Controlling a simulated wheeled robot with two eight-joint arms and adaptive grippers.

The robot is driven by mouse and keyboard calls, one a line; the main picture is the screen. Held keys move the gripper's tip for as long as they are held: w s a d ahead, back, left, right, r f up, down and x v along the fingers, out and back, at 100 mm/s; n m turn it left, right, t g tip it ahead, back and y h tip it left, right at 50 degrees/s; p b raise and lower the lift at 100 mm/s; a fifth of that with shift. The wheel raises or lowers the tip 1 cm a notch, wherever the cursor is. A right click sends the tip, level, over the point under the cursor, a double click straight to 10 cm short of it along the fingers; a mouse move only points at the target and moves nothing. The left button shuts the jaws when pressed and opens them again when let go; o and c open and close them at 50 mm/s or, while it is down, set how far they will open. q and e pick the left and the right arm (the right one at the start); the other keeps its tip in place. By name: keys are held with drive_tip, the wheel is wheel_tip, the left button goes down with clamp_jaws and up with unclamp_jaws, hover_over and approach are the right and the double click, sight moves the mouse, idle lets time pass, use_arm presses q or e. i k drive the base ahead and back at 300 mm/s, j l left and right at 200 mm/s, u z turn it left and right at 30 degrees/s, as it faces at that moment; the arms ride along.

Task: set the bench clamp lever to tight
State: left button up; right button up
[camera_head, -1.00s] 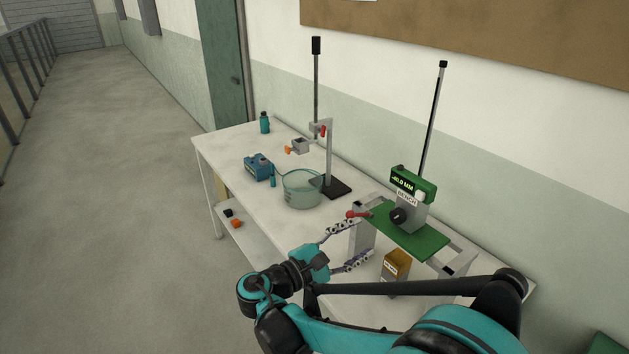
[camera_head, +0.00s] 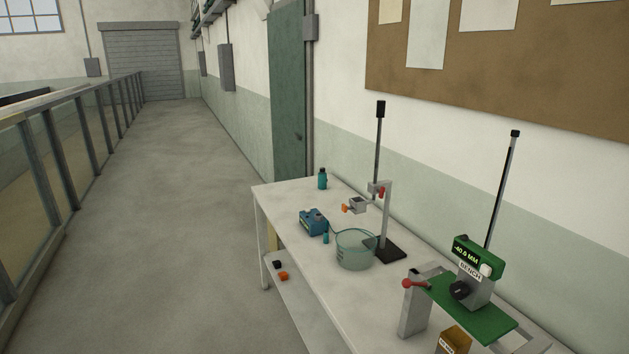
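A green bench unit (camera_head: 487,318) stands at the near right end of the white table, on grey supports. It carries a display reading about -40 MM and a label reading BENCH. A lever with a red knob (camera_head: 408,283) sticks out to the left from its left end; it looks like the bench clamp lever. Whether its position counts as tight or loose cannot be told from here. Neither of my grippers shows in the head view now, and nothing is seen touching the lever.
A glass beaker (camera_head: 355,252), a stand with a red clamp (camera_head: 386,215), a blue box (camera_head: 313,221) and a teal bottle (camera_head: 322,179) stand on the table (camera_head: 287,205). A brown box (camera_head: 454,341) sits before the bench unit. The floor (camera_head: 190,230) left of the table is clear.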

sight(406, 282)
drive_tip(key=k+j+z, duration=0.1)
drive_tip(key=k+z, duration=0.15)
drive_tip(key=z, duration=0.15)
drive_tip(key=k+z, duration=0.2)
drive_tip(key=z, duration=0.15)
